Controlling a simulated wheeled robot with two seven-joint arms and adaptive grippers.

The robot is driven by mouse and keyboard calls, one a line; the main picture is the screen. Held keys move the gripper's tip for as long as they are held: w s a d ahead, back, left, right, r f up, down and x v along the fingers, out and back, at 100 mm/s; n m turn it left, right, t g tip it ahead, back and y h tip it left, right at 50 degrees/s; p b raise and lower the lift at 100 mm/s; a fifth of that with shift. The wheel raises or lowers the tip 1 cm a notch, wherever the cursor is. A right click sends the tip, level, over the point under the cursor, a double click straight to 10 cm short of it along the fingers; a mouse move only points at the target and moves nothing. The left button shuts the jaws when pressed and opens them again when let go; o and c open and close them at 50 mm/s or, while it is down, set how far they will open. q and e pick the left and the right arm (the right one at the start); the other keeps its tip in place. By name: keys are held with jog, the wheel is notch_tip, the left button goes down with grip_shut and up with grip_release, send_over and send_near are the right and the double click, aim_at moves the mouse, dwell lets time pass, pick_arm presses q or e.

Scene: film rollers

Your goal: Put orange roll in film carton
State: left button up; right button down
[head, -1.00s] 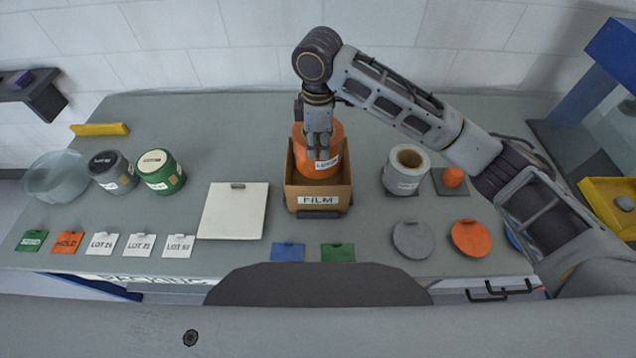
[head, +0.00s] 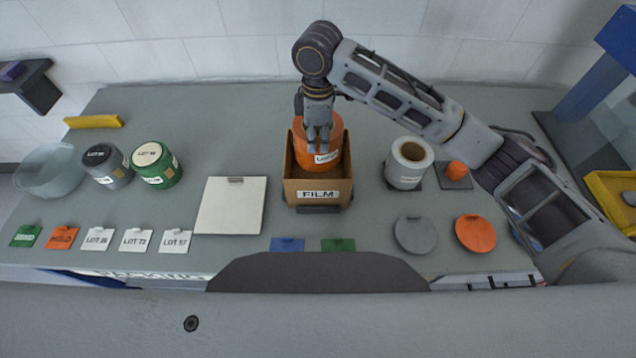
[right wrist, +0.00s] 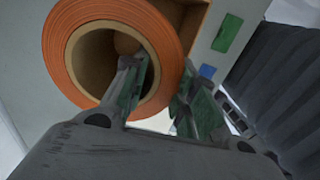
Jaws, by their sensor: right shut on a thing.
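The orange roll (head: 328,153) stands upright in the film carton (head: 318,194), a brown open box labelled FILM, with its upper part showing above the rim. My right gripper (head: 318,138) points down from above and is shut on the roll's wall. In the right wrist view, one finger is inside the brown core of the orange roll (right wrist: 172,38) and the other is outside it, so the jaws (right wrist: 160,95) pinch the wall. The roll's lower part is hidden by the carton's front. My left gripper is not in view.
A white roll (head: 408,165) stands right of the carton, near an orange piece (head: 456,168) on a dark pad. Grey (head: 415,234) and orange discs (head: 475,233) lie in front. A white board (head: 231,206), green roll (head: 157,165) and dark roll (head: 107,166) are left.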

aim_at(318, 162)
notch_tip(318, 162, down, 3)
jog(key=shift+f+b, duration=0.15)
jog(key=shift+b, duration=0.95)
jog(key=shift+f+b, duration=0.35)
jog(key=shift+f, duration=0.25)
jog(key=shift+f, duration=2.55)
jog(key=shift+f, duration=2.4)
